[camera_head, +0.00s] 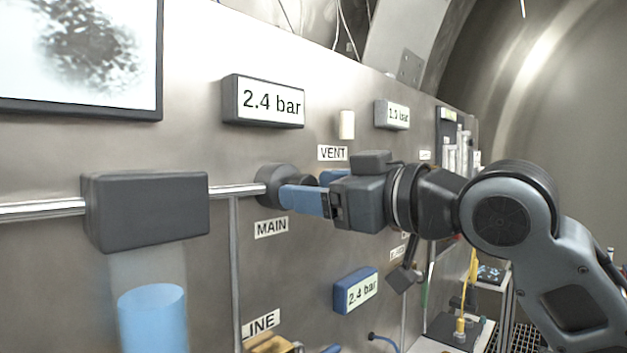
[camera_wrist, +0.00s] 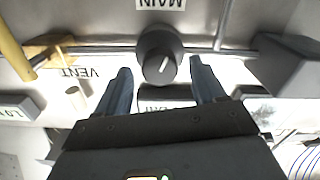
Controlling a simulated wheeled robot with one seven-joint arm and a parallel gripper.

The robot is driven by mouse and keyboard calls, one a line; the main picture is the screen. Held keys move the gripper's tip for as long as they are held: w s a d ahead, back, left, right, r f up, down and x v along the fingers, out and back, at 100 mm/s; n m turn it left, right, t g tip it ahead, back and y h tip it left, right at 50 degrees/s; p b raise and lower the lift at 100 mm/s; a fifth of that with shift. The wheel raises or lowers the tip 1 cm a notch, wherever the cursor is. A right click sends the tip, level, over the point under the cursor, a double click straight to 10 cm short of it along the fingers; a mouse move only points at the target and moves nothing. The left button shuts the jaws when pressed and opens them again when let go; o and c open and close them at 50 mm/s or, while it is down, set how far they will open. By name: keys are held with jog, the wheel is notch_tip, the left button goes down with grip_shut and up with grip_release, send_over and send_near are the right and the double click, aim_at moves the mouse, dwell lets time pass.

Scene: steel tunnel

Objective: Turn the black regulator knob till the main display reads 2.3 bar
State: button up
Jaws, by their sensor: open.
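The black regulator knob (camera_head: 272,184) sits on the steel panel above the MAIN label (camera_head: 271,228). In the wrist view the knob (camera_wrist: 161,57) shows a white pointer line on its face. A grey-framed display (camera_head: 264,101) above it reads 2.4 bar. My gripper (camera_head: 305,197) is at the knob with its blue fingers open. In the wrist view the fingers (camera_wrist: 160,72) stand one on each side of the knob, with a gap visible on both sides. Contact cannot be told.
A blue-framed display (camera_head: 356,290) lower down also reads 2.4 bar. A smaller display (camera_head: 392,114) is at the upper right. A VENT label (camera_head: 332,153) is above my gripper. A dark box (camera_head: 147,212) on a pipe, above a blue-filled cylinder (camera_head: 153,318), stands left of the knob.

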jog(key=shift+w+a, duration=0.35)
jog(key=shift+a, duration=0.1)
jog(key=c, duration=1.1)
jog(key=shift+o, duration=0.2)
jog(key=shift+f, duration=0.1)
